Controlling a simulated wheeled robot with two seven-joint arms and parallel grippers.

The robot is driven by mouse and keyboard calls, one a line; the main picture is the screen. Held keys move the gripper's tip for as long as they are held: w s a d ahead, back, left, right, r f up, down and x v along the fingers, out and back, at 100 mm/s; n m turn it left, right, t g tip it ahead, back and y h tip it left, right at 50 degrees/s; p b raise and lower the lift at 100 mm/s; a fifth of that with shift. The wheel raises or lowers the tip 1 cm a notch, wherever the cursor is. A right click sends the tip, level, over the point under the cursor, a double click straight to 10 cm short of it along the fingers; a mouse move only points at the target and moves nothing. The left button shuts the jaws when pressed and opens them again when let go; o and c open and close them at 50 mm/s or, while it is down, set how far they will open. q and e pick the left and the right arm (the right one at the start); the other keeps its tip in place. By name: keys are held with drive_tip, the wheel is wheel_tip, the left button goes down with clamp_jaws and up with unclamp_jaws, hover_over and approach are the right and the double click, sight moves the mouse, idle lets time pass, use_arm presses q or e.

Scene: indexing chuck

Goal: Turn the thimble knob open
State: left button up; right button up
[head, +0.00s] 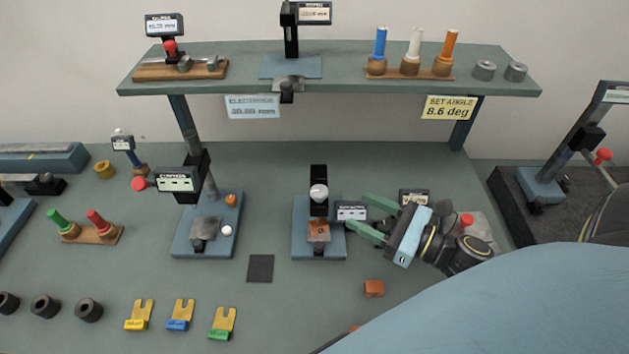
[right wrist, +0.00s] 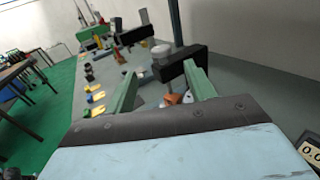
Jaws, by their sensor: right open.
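The thimble knob (head: 319,193) is a pale round cap on a black upright of a small blue-based stand (head: 303,250), in the middle of the bench. An orange-brown block (head: 318,229) sits on the stand below it. My right gripper (head: 357,211) comes in from the right with its green fingers apart, and the stand's small display (head: 350,211) shows between the fingertips. In the right wrist view the silver knob (right wrist: 162,60) stands upright beyond and between the fingertips (right wrist: 160,72), apart from them. My left gripper is not in view.
Another blue-based gauge stand (head: 180,250) is to the left. A dark square plate (head: 260,268) and a copper block (head: 374,288) lie in front. A shelf (head: 340,62) with gauges and handles spans the back. Yellow, blue and green-marked forks (head: 180,314) lie at the front left.

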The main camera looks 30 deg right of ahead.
sight(326, 194)
drive_tip(key=p+x, duration=0.1)
drive_tip(key=x, duration=0.8)
drive_tip(key=shift+w+r+p, duration=0.1)
drive_tip(key=shift+w+p, duration=0.15)
drive_tip(key=shift+p, duration=0.15)
drive_tip(key=shift+w+a, duration=0.35)
drive_tip(key=shift+w, duration=0.4)
drive_tip(key=shift+a, duration=0.1)
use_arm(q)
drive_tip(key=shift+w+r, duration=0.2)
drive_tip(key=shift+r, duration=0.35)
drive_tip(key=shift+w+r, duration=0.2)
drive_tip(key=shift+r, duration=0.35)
use_arm(e)
drive_tip(key=c, duration=0.9)
